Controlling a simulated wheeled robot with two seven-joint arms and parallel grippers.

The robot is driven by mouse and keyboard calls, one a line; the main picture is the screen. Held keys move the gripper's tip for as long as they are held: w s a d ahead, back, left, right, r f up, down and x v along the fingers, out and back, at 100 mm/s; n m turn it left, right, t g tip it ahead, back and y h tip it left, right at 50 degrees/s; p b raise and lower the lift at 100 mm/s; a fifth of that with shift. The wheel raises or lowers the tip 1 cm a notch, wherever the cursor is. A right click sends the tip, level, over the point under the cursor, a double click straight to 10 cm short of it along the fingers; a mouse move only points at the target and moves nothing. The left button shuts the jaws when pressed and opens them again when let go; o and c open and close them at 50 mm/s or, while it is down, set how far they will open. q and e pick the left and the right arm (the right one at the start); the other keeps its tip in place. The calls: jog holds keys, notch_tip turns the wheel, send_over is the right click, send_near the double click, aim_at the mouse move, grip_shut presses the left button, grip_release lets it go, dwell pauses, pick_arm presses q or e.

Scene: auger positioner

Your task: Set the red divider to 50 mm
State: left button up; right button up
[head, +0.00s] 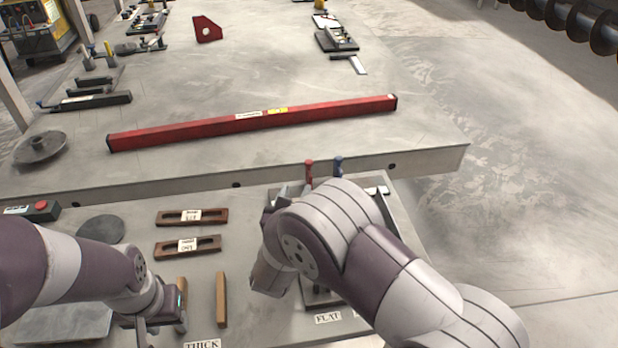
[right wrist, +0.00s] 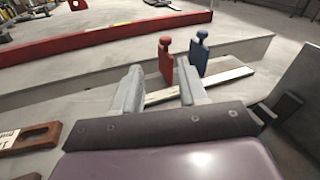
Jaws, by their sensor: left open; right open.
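The red divider (head: 309,170) stands upright just beyond my right gripper, with a blue divider (head: 338,166) to its right. In the right wrist view the red divider (right wrist: 166,62) and the blue divider (right wrist: 199,55) stand at a pale strip (right wrist: 222,80); its markings are too small to read. My right gripper (right wrist: 160,78) is open, fingers pointing toward the dividers; whether it touches the red one I cannot tell. In the head view the right gripper (head: 288,192) is partly hidden by my arm. My left gripper (head: 163,328) is open low at the left.
A red level bar (head: 255,122) lies on the raised table behind. The table's front edge (head: 210,188) runs behind the dividers. A red button box (head: 41,208) is at left.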

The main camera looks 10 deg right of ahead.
aim_at(308, 165)
jog(key=shift+s+f+m+h, duration=0.25)
jog(key=shift+m+h, duration=0.15)
jog(key=shift+m, duration=0.4)
jog(key=shift+w+d+m, duration=0.25)
jog(key=shift+w+m, duration=0.05)
jog(key=x, duration=1.2)
jog(key=shift+d+r+p, duration=0.1)
jog(key=shift+r+p, duration=0.2)
jog(key=shift+p, duration=0.1)
grip_shut()
jog(key=shift+f, duration=0.1)
